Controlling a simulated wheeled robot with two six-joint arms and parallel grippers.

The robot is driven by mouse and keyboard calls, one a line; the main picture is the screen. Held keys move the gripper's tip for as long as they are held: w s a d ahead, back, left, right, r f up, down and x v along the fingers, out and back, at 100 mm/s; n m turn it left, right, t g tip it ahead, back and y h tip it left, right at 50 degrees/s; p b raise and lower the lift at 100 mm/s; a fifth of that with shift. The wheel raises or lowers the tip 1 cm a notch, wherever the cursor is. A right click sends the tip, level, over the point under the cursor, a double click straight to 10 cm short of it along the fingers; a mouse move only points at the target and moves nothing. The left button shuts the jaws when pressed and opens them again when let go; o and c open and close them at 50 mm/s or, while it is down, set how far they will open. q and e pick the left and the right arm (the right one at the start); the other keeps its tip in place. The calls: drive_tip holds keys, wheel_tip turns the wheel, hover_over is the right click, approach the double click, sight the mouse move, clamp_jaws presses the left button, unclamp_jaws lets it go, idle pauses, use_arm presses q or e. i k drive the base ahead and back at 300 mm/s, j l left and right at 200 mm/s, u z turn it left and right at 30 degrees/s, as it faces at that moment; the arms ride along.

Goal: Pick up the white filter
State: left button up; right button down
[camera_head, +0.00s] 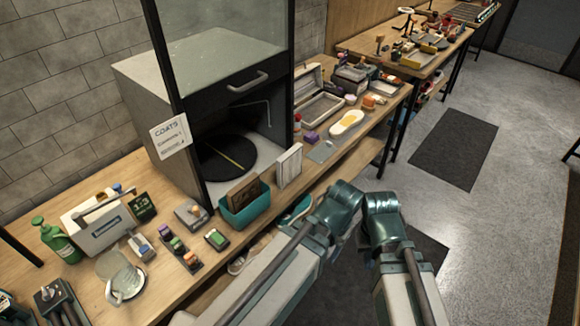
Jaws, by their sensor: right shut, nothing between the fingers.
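The white filter (289,166) is a thin, pale, ribbed panel. It stands upright on the wooden workbench, just right of a teal bin and in front of the dark cabinet. My right gripper (384,207) is to the right of the filter, apart from it, over the floor beyond the bench edge. It is shut and empty. My left arm reaches up from the bottom middle, and its teal end (341,206) is right of and below the filter. Its fingers cannot be made out. Neither arm touches the filter.
The teal bin (245,208) holds a brown panel. The cabinet with a raised glass front (222,45) stands behind. Several small items, a green bottle (58,241) and a white case (101,226) crowd the left bench. An open metal toolbox (318,107) is at right.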

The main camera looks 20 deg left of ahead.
sight(289, 166)
drive_tip(key=u, duration=0.45)
drive_tip(key=i+l+u, duration=0.15)
drive_tip(key=l+u, duration=0.3)
drive_tip(key=i+l+u, duration=0.15)
drive_tip(key=u, duration=0.35)
drive_tip(key=l+u, duration=0.35)
drive_tip(key=l, duration=1.85)
drive_tip(key=i+l+u, duration=0.15)
drive_tip(key=l, duration=0.55)
drive_tip(key=i+l+u, duration=0.15)
drive_tip(key=l, duration=0.5)
drive_tip(key=i+l+u, duration=0.15)
drive_tip(key=l, duration=0.6)
drive_tip(key=i+l+u, duration=0.15)
drive_tip(key=l, duration=0.55)
drive_tip(key=j, duration=0.55)
